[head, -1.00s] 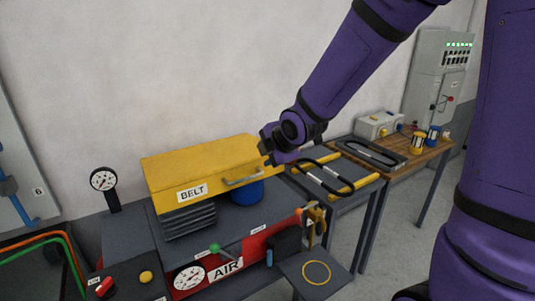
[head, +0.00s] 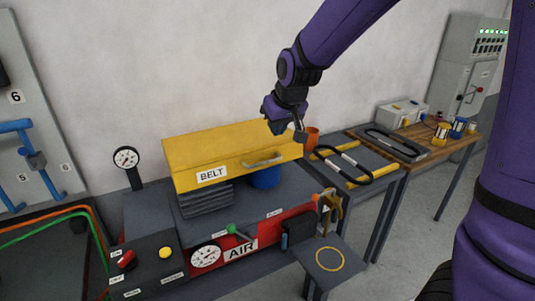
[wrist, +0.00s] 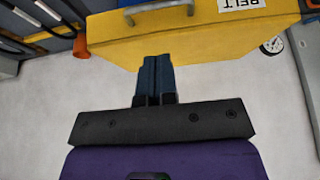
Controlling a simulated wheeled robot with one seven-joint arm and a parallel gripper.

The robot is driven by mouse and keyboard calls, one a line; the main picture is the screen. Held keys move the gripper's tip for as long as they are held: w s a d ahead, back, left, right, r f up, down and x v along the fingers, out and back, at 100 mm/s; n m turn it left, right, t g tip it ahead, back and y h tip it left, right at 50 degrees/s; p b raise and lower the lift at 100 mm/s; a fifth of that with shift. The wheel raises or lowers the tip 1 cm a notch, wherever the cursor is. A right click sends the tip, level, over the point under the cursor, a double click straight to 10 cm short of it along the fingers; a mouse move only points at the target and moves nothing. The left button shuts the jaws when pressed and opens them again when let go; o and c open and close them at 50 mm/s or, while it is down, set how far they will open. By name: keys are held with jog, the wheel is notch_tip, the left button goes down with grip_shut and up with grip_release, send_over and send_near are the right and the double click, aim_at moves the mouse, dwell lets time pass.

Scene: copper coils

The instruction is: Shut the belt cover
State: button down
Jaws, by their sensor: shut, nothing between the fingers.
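The yellow belt cover (head: 225,150), labelled BELT, has a grey handle (head: 262,160) on its front. It sits above a grey ribbed block (head: 207,197) and a blue cylinder (head: 266,177), which show beneath its front edge. My gripper (head: 300,136) is shut and empty, pointing down at the cover's right end. I cannot tell whether it touches the cover. In the wrist view my shut fingers (wrist: 155,75) point toward the yellow cover (wrist: 200,38), overlapping its edge, with the handle (wrist: 155,7) beyond.
The red AIR panel (head: 270,235), a green-knobbed lever (head: 231,229) and gauges are below the cover. An orange cup (head: 311,137) is beside my gripper. A side table with a dark belt loop (head: 342,165) stands to the right. A round gauge (head: 126,158) stands at left.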

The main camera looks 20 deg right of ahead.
aim_at(264, 162)
jog(key=x, duration=1.4)
